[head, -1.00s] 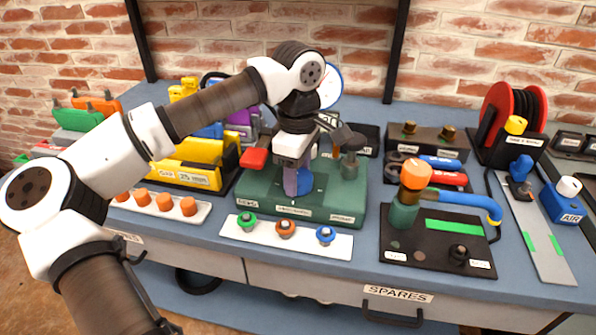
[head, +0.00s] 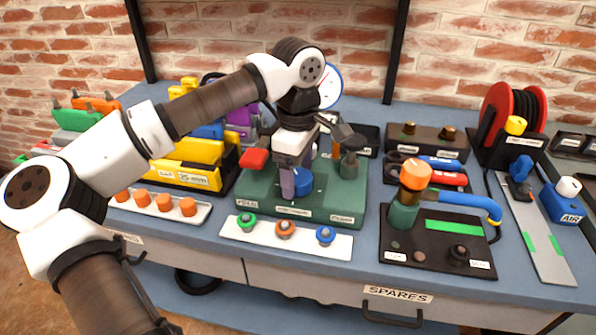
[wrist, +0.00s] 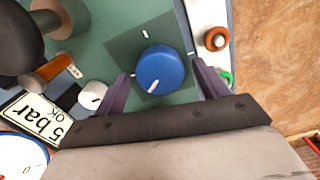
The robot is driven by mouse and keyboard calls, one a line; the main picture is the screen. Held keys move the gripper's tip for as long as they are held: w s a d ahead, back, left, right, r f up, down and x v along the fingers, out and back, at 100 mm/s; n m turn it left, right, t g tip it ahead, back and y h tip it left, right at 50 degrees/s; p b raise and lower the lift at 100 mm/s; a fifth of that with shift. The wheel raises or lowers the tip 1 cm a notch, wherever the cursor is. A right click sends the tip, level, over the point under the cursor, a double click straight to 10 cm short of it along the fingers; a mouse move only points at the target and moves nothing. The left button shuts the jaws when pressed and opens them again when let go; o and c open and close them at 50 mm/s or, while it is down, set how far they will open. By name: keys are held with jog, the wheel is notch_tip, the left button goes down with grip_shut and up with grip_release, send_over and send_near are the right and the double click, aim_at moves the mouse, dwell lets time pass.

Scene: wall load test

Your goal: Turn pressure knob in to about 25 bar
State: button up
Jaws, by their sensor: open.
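The blue round knob (wrist: 160,69) with a white pointer line sits on the green base plate (wrist: 130,35). In the wrist view the line points toward the lower left. My gripper (wrist: 163,84) is open, with one purple finger on each side of the knob; I cannot tell whether they touch it. In the head view, my gripper (head: 292,184) partly covers the knob (head: 304,181). The white gauge with a blue rim (head: 328,86) stands behind my arm, partly hidden; its reading is too small to tell. A label (wrist: 36,122) reads "5 bar OK".
A white strip with green, orange and blue knobs (head: 258,243) lies in front of the green base. A black board with an orange-topped valve (head: 437,258) stands further right.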

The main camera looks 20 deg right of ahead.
aim_at(298, 176)
notch_tip(298, 176, up, 13)
jog(key=shift+r, duration=0.15)
dwell(1.4)
